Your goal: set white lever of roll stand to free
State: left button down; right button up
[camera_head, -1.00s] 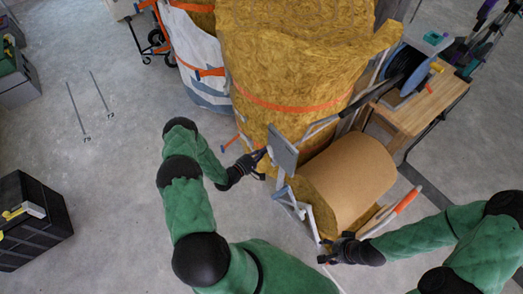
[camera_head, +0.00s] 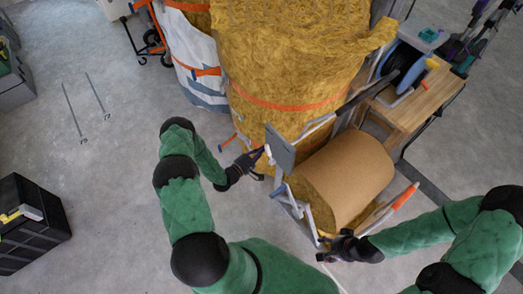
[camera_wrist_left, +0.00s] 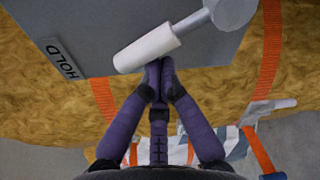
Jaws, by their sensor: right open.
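The white lever (camera_wrist_left: 147,48) is a white sleeve on a grey arm with a round pivot, in front of a grey plate (camera_wrist_left: 200,45) marked HOLD (camera_wrist_left: 61,58). In the head view the plate (camera_head: 280,147) stands upright on the roll stand (camera_head: 300,208), beside a brown roll (camera_head: 345,175). My left gripper (camera_wrist_left: 160,72) has its fingertips together just below the lever, touching it or very near; the lever is not between them. In the head view my left gripper (camera_head: 257,158) is at the plate's left side. My right gripper (camera_head: 332,245) is open at the stand's lower end.
Tall yellow insulation rolls (camera_head: 290,65) with orange straps stand behind the plate. A wooden bench (camera_head: 425,100) is at the upper right. An orange-gripped bar (camera_head: 404,197) sticks out at the stand's right. A black case (camera_head: 30,222) stands at far left; floor between is clear.

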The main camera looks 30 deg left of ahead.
pick_arm(q)
jog(key=shift+r, duration=0.15)
jog(key=d+m, duration=0.1)
jog(key=m, duration=0.1)
jog(key=s+d+r+m, duration=0.1)
jog(key=d+m, duration=0.1)
jog(key=m, duration=0.1)
jog(key=d+r+m+t+b, duration=0.1)
jog(key=m, duration=0.2)
jog(key=shift+s+d, duration=0.25)
jog(key=shift+s, duration=0.15)
jog(key=shift+s+d, duration=0.3)
jog(key=shift+d, duration=0.4)
pick_arm(e)
jog(key=shift+f, duration=0.75)
pick_arm(q)
jog(key=shift+d+b, duration=0.1)
jog(key=shift+b, duration=0.2)
